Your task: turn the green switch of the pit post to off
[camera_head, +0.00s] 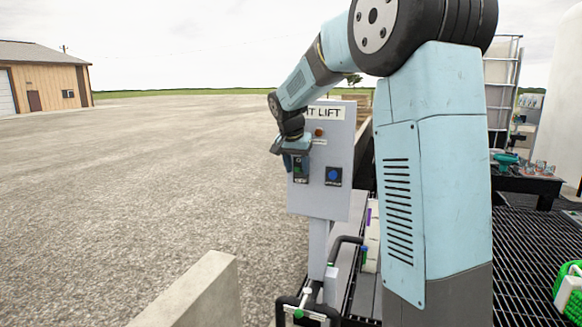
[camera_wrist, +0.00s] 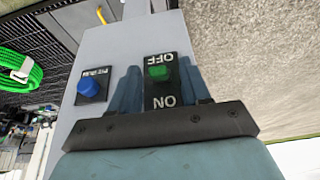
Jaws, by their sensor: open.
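The pit post is a grey panel box (camera_head: 329,193) on a pole, with a sign reading "IT LIFT" in the visible part. Its green switch (camera_wrist: 158,71) sits on a black plate lettered OFF and ON, both upside down in the wrist view. The green part shows nearer the OFF lettering; I cannot tell its exact setting. My gripper (camera_wrist: 159,77) is open, one finger on each side of the switch plate. I cannot tell whether the fingers touch the switch. In the head view, my gripper (camera_head: 291,158) is at the panel's left side and partly covers the switch plate.
A blue button (camera_head: 333,175) on a black plate sits beside the switch; it also shows in the wrist view (camera_wrist: 90,87). An orange lamp (camera_head: 319,132) is above. A concrete barrier (camera_head: 193,294) stands in front. Open gravel lies left; a green hose coil (camera_head: 570,289) lies right.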

